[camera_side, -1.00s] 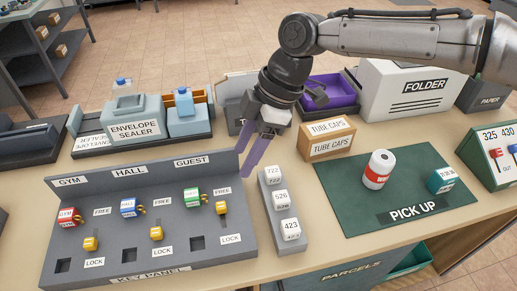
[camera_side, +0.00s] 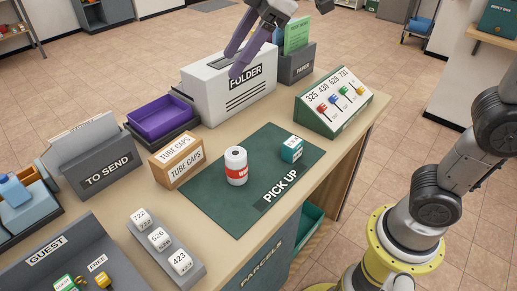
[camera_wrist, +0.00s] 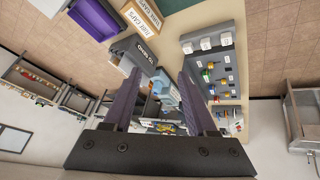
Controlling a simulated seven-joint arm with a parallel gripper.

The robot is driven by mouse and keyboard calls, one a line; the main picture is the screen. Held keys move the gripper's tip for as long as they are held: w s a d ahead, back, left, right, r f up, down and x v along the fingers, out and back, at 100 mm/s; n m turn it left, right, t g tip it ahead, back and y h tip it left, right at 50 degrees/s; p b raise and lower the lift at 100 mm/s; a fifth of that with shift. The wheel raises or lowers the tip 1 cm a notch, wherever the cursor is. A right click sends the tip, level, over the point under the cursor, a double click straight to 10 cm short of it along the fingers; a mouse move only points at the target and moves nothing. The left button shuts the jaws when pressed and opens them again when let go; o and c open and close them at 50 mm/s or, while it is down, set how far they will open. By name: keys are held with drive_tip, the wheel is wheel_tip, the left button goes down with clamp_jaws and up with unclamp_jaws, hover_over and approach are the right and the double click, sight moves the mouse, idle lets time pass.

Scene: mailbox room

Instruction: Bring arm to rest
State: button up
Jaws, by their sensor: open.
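My gripper (camera_side: 238,52) is at the top of the side view, in the air in front of and above the white folder machine (camera_side: 228,88). Its two purple fingers are spread apart with nothing between them. In the wrist view the fingers of my gripper (camera_wrist: 160,98) also stand wide apart and empty, with the counter far beyond them. Whether a fingertip touches the folder machine cannot be told from the side view.
A green pick-up mat (camera_side: 243,208) holds a white and red roll (camera_side: 236,166) and a teal box (camera_side: 292,149). A tube caps box (camera_side: 177,160), purple tray (camera_side: 160,118), to-send holder (camera_side: 97,165) and key rack (camera_side: 342,103) stand around it. Open floor lies behind the counter.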

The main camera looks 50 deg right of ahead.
drive_tip(key=s+d+f+m+t+h, duration=0.1)
drive_tip(key=s+d+f+m, duration=0.15)
drive_tip(key=s+d, duration=0.3)
drive_tip(key=s+d+f+m+h, duration=0.1)
drive_tip(key=s+d+f+m, duration=0.1)
drive_tip(key=s+d+m, duration=0.4)
drive_tip(key=s+d+f+m+h, duration=0.1)
drive_tip(key=s+d+f+m, duration=0.1)
drive_tip(key=s+f, duration=0.6)
drive_tip(key=shift+d+f+m+g+h, duration=0.3)
drive_tip(key=shift+f+m+h, duration=0.15)
drive_tip(key=shift+f, duration=0.25)
idle(0.5)
